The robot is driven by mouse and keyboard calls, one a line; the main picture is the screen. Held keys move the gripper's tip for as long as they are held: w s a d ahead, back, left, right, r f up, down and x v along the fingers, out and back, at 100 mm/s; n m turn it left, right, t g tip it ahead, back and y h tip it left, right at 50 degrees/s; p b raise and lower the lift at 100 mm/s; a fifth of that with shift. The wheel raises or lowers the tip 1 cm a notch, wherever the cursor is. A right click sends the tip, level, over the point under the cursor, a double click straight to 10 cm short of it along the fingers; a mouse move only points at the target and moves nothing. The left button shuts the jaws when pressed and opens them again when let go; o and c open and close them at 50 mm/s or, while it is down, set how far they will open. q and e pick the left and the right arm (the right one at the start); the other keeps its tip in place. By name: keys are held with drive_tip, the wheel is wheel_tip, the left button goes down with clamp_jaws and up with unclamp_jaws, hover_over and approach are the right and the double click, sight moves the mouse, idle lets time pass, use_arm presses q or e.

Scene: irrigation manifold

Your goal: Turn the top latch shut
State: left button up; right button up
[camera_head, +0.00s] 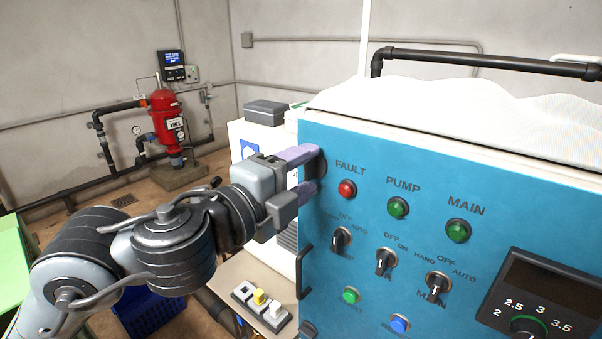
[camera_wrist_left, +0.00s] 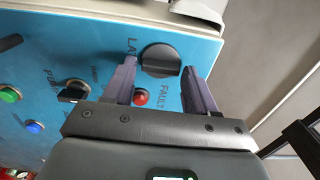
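The top latch (camera_wrist_left: 160,58) is a dark round knob with a raised bar, set on the blue panel door (camera_head: 420,190) near its upper left edge. In the head view it is mostly hidden behind my left gripper (camera_head: 312,170). In the left wrist view my left gripper (camera_wrist_left: 158,70) is open, one finger on each side of the knob's bar. Small gaps seem to show between fingers and bar; contact is hard to tell. A partly covered label starting "LA" is beside the knob. My right gripper is in neither view.
A red FAULT lamp (camera_head: 347,189) sits close to the fingers, with a selector switch (camera_head: 341,240) below it. A black door handle (camera_head: 303,271) is lower on the left edge. A small switch box (camera_head: 262,305) lies on the bench at the lower left.

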use_arm(q)
drive_tip(key=shift+o, duration=1)
drive_tip(key=shift+s+a, duration=0.1)
drive_tip(key=b+v, duration=0.1)
drive_tip(key=v, duration=0.9)
drive_tip(key=shift+s+b, duration=0.25)
drive_tip(key=shift+b, duration=0.1)
drive_tip(key=shift+a+f, duration=0.1)
drive_tip(key=shift+a, duration=0.05)
